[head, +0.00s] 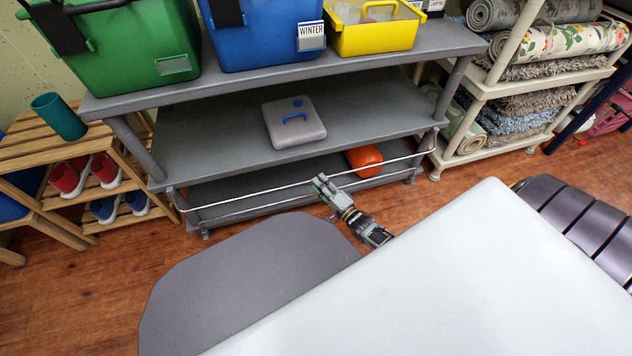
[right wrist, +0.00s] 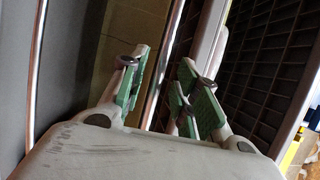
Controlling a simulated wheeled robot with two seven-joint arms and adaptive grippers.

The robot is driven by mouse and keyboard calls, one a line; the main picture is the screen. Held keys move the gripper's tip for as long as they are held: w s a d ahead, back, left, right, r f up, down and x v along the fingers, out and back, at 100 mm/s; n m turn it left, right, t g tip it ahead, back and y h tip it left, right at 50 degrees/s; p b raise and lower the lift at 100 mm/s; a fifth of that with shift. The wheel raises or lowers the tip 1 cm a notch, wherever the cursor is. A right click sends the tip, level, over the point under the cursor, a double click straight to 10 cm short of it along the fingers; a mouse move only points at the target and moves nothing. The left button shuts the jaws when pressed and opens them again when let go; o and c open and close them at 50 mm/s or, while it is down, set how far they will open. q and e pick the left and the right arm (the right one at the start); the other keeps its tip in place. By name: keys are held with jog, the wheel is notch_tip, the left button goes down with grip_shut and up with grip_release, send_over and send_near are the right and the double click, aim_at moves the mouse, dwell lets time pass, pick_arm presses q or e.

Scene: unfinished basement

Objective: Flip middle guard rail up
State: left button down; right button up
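A grey three-level shelf unit (head: 225,140) stands ahead. A thin silver guard rail (head: 255,190) hangs below the middle shelf's front edge and crosses in front of the bottom shelf. My right gripper (head: 321,186) is at this rail, near the middle of its length. In the right wrist view my right gripper (right wrist: 163,66) has its green-padded fingers apart. A shiny bar (right wrist: 167,60) shows in the gap between them; I cannot tell whether it touches them. Another curved bar (right wrist: 36,80) runs at the left there. My left gripper is not in view.
A grey case with a blue handle (head: 294,122) lies on the middle shelf, and an orange object (head: 365,161) on the bottom one. Bins, including a green one (head: 110,50), stand on top. A wooden shoe rack (head: 85,175) is at left, a rug rack (head: 520,85) at right.

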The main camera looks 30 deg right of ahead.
jog(key=shift+w+a+b, duration=0.15)
jog(key=shift+w+b, duration=0.1)
jog(key=shift+w, duration=0.5)
jog(key=shift+w+a+b, duration=0.1)
jog(key=shift+w+b, duration=0.1)
jog(key=shift+w, duration=0.5)
grip_shut()
